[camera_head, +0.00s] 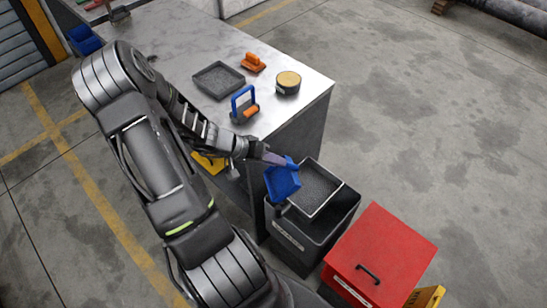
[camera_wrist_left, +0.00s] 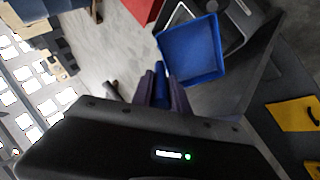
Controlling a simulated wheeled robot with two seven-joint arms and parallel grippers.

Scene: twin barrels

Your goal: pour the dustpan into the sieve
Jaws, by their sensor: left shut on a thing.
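The blue dustpan (camera_head: 282,182) is held by my left gripper (camera_head: 274,159) at the left edge of the sieve (camera_head: 318,187). The pan looks tilted, and I cannot tell whether it touches the sieve. In the left wrist view, the dustpan (camera_wrist_left: 188,52) shows a plain blue inside with no clear load. The left gripper's fingers (camera_wrist_left: 163,88) are shut on its handle. The sieve is a square tray with a pale rim and grey mesh, resting on a dark bin. Part of its rim (camera_wrist_left: 177,15) shows behind the pan. My right gripper is not in view.
The dark bin (camera_head: 289,237) stands beside the metal workbench (camera_head: 190,42). A red box (camera_head: 385,245) stands to its right. On the bench are a black tray (camera_head: 218,79), an orange-handled tool (camera_head: 253,62), a round tin (camera_head: 288,82) and a blue-handled tool (camera_head: 244,105).

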